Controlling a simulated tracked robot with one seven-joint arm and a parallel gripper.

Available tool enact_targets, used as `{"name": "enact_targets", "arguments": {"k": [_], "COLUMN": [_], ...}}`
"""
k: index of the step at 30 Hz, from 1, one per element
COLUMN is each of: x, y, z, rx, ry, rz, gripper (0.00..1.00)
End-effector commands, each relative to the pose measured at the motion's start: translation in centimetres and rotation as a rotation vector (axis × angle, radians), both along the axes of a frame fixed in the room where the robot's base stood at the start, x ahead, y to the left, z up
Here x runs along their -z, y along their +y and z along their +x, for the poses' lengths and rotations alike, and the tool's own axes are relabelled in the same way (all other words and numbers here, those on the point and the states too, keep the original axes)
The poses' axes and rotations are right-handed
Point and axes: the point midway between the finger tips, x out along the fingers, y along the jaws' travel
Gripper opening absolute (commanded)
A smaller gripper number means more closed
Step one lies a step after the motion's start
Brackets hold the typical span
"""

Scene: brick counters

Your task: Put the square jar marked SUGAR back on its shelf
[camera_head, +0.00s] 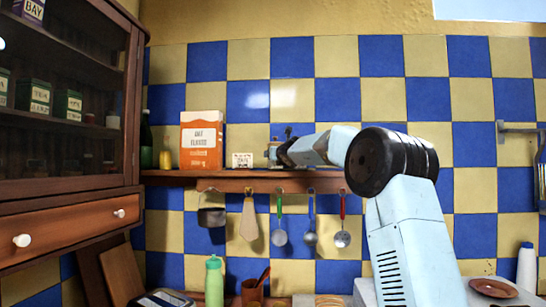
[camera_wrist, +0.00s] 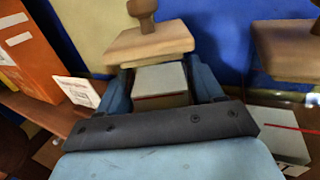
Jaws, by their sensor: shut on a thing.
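My gripper (camera_wrist: 162,85) is shut on a square jar (camera_wrist: 158,78) with a pale body, a red line and a wooden lid with a round knob. One blue finger is on each side of the jar. No lettering on it is readable here, so I cannot confirm SUGAR. In the head view my gripper (camera_head: 274,153) is at the wooden wall shelf (camera_head: 165,177), right of a small white card. The jar is mostly hidden there, and I cannot tell whether its base touches the shelf.
An orange oat flakes box (camera_head: 202,140) and the white card (camera_head: 242,160) stand left of my gripper. A similar wooden-lidded jar (camera_wrist: 288,48) is close on the right in the wrist view. Utensils (camera_head: 280,235) hang under the shelf. A glazed cabinet (camera_head: 65,150) stands at left.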

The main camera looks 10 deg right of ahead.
Motion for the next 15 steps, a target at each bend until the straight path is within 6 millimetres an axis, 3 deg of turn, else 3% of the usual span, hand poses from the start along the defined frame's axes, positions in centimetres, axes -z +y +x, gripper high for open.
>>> {"name": "enact_targets", "arguments": {"k": [11,12,15], "x": [0.15,0.24,0.24], "y": [0.07,0.01,0.01], "z": [-0.01,0.02,0.03], "rx": [-0.001,0.0,0.0], "ry": [-0.001,0.0,0.0], "rz": [-0.001,-0.001,-0.001], "gripper": [0.22,0.69,0.77]}}
